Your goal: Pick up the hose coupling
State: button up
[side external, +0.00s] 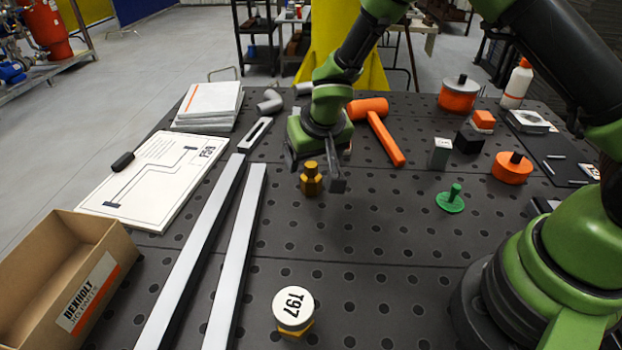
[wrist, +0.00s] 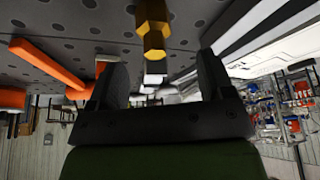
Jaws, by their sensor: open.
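The hose coupling (side external: 311,180) is a small brass piece with a hexagonal body and a narrower top, upright on the dark perforated table. My gripper (side external: 317,175) is open around or just behind it, fingers pointing down; the side view does not settle the exact depth. In the wrist view the coupling (wrist: 153,28) shows at the top middle, beyond and between the two open fingers (wrist: 160,75). It does not appear to touch either finger.
An orange mallet (side external: 377,125) lies right of my gripper. Two long pale bars (side external: 240,240) lie to the left, with a cardboard box (side external: 62,275) beyond. A white-capped brass part (side external: 293,310) stands at the front. A green knob (side external: 451,200) stands to the right; the table between is clear.

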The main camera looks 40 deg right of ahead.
aim_at(311, 165)
jog(key=shift+d+x, duration=0.15)
jog(key=shift+x, duration=1.55)
jog(key=shift+d+x, duration=0.15)
jog(key=shift+x, duration=1.6)
jog(key=shift+r, duration=0.1)
jog(key=c, duration=1)
